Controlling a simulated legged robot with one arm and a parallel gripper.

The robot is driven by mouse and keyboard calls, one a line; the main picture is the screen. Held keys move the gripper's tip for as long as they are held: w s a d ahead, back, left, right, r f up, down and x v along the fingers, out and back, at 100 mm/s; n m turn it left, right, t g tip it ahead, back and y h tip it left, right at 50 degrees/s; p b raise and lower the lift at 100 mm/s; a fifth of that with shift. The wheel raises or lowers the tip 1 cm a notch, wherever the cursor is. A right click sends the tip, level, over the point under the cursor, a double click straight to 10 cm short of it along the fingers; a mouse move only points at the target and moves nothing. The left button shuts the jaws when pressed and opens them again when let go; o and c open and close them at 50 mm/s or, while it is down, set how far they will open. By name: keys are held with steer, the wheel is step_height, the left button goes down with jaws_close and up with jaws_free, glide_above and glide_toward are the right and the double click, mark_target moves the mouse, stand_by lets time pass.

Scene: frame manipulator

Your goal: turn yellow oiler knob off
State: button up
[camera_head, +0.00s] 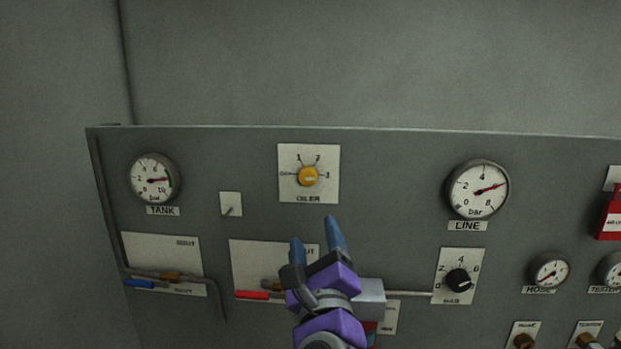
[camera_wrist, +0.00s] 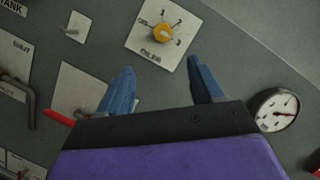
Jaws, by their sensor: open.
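The yellow oiler knob (camera_head: 308,176) sits on a white square plate (camera_head: 323,193) with marks 1, 2 and 3, in the upper middle of the grey panel. Its pointer looks turned toward the right, near the 3. In the wrist view the knob (camera_wrist: 163,34) is at the top, beyond the fingers. My gripper (camera_head: 316,243) is open and empty, below the knob and apart from it. Its blue fingers also show in the wrist view (camera_wrist: 160,85), spread wide. No finger touches the knob.
The TANK gauge (camera_head: 154,179) is at left and the LINE gauge (camera_head: 477,190) at right. A small toggle switch (camera_head: 230,206) is left of the knob. Red (camera_head: 252,295) and blue (camera_head: 139,284) lever handles and a black knob (camera_head: 459,281) are lower down. The panel around the oiler plate is clear.

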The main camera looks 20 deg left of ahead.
mark_target(307, 181)
steer(key=p+x, duration=0.6)
steer(key=x, duration=0.8)
steer(key=shift+w, duration=0.15)
steer(key=shift+w+a+r, duration=0.3)
steer(key=shift+w, duration=0.35)
steer(key=c, duration=1.1)
